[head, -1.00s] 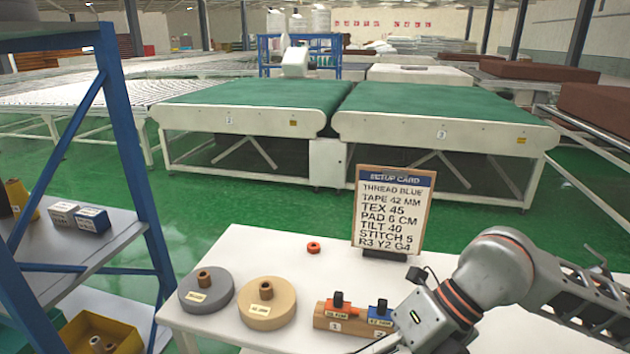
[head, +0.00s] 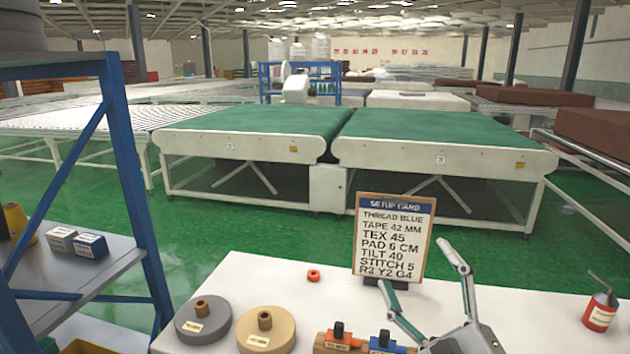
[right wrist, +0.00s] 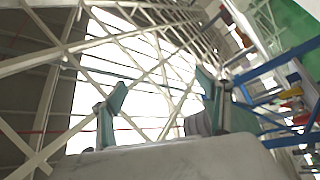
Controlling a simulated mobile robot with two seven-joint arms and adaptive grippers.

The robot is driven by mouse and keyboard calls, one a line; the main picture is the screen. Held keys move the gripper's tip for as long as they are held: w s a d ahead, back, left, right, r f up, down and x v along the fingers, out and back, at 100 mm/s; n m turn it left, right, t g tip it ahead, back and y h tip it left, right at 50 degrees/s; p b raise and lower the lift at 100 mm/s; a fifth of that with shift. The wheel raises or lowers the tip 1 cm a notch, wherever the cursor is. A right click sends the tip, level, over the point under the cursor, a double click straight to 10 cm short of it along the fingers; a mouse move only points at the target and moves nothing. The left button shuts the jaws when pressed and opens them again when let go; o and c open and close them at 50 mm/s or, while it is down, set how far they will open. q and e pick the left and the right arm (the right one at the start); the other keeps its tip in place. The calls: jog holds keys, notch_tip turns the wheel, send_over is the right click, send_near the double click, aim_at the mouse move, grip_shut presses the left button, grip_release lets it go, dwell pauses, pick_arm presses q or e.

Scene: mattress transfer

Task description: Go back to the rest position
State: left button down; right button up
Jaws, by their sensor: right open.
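My right gripper (head: 424,278) shows at the lower right of the head view. Its two fingers point up and stand wide apart, with nothing between them. It is over the white table (head: 540,308), in front of the setup card (head: 394,238), which stands upright on its holder. In the right wrist view the gripper (right wrist: 165,105) is also open and empty, facing the roof trusses and bright ceiling panels. My left gripper is not in view.
A blue-framed shelf (head: 135,190) stands left. Green-topped conveyors (head: 440,130) stand beyond.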

jog(key=s+d+f+m+g+h, duration=0.2)
jog(key=d+f+m+g+h, duration=0.15)
jog(key=d+f, duration=0.5)
jog(key=s+d+f+m+g+h, duration=0.25)
jog(key=d+f+h, duration=0.25)
jog(key=f, duration=0.6)
jog(key=s+d+f+g+h, duration=0.1)
jog(key=s+d+f+g, duration=0.25)
jog(key=s+f, duration=0.4)
jog(key=s+d+f+g+h, duration=0.1)
jog(key=s+d+f+g, duration=0.2)
jog(key=s+f+g, duration=0.35)
jog(key=a+f+m+t+y, duration=0.3)
jog(key=a+f+t+y, duration=0.2)
jog(key=a+f, duration=0.9)
jog(key=shift+w+a+y, duration=0.35)
jog(key=shift+a+y, duration=0.8)
